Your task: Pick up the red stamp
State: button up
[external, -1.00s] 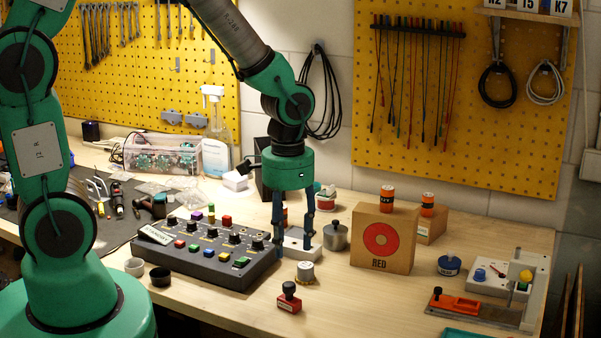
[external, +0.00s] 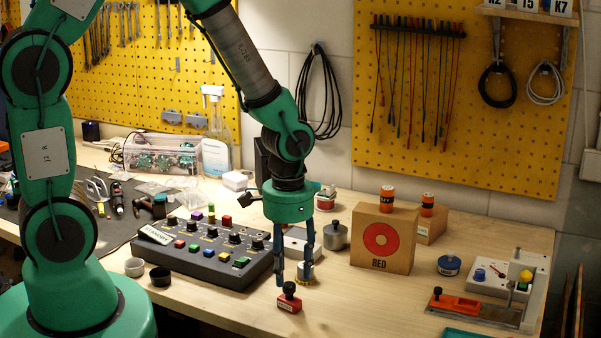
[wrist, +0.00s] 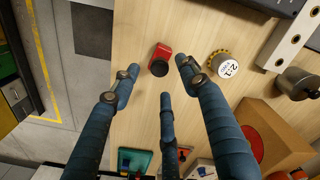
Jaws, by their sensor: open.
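The red stamp (external: 287,305) stands upright on the wooden bench near its front edge, with a red block base and a black knob handle on top. It also shows in the wrist view (wrist: 162,50), its black knob near and between the fingertips. My gripper (external: 293,279) is open and empty, with its blue fingers pointing down just above and behind the stamp. In the wrist view my gripper (wrist: 158,70) has its fingers spread around the knob's position. I cannot tell the exact height gap.
A round yellow-ribbed piece with a white top (wrist: 224,66) stands close to the right finger. A black button panel (external: 205,252) lies to the left. A cardboard box marked RED (external: 381,240) stands to the right. Bare bench lies right of the stamp.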

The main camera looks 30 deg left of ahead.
aim_at(289, 284)
jog(key=shift+f+b, duration=0.4)
jog(key=shift+f, duration=2.1)
jog(key=shift+c, duration=0.2)
grip_shut()
